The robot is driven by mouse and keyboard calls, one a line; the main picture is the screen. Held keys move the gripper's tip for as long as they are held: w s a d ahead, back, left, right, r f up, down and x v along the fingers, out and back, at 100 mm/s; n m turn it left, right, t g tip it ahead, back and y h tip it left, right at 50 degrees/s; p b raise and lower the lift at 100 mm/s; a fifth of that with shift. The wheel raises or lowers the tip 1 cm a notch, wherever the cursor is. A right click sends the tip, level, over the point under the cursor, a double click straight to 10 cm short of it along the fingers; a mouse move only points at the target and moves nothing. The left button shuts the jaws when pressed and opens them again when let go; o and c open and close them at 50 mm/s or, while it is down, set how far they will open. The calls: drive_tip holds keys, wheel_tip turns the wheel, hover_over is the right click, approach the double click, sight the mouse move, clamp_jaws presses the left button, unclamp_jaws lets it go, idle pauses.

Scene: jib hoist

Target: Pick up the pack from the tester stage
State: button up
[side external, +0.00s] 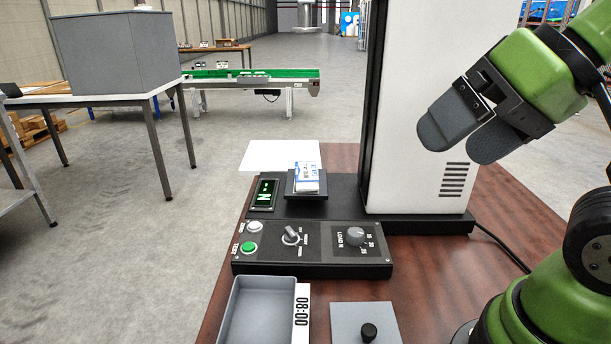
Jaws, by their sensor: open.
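A small white and blue pack (308,177) rests on the black tester stage (306,195), beside a small display with green marks (264,194). The stage belongs to a machine with a tall white housing (415,110) on a black base. My gripper (462,142) is at the upper right, in front of the white housing. Its two dark rounded fingers are apart with nothing between them. It is above and well to the right of the pack, not touching it.
A control panel (312,252) with buttons and knobs stands in front of the stage. A grey tray (256,310), an "08:00" label (302,312) and a grey plate with a black knob (368,332) are nearer. A white sheet (275,157) lies behind. The housing stands right of the stage.

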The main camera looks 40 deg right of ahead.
drive_tip(key=m+g+h, duration=0.4)
drive_tip(key=h, duration=0.1)
hover_over(306, 171)
drive_tip(key=s+a, duration=0.2)
drive_tip(key=f, duration=1.6)
drive_tip(key=shift+s+d+f, duration=0.15)
drive_tip(key=shift+s+f, duration=0.05)
drive_tip(key=shift+f, duration=0.2)
drive_tip(key=shift+w+x, duration=0.15)
drive_tip(key=shift+x, duration=1.25)
drive_tip(key=shift+w+x, duration=0.15)
drive_tip(key=shift+x, duration=1.2)
drive_tip(key=shift+d+r, duration=0.1)
drive_tip(key=c, duration=1.1)
drive_tip(key=shift+r, duration=0.1)
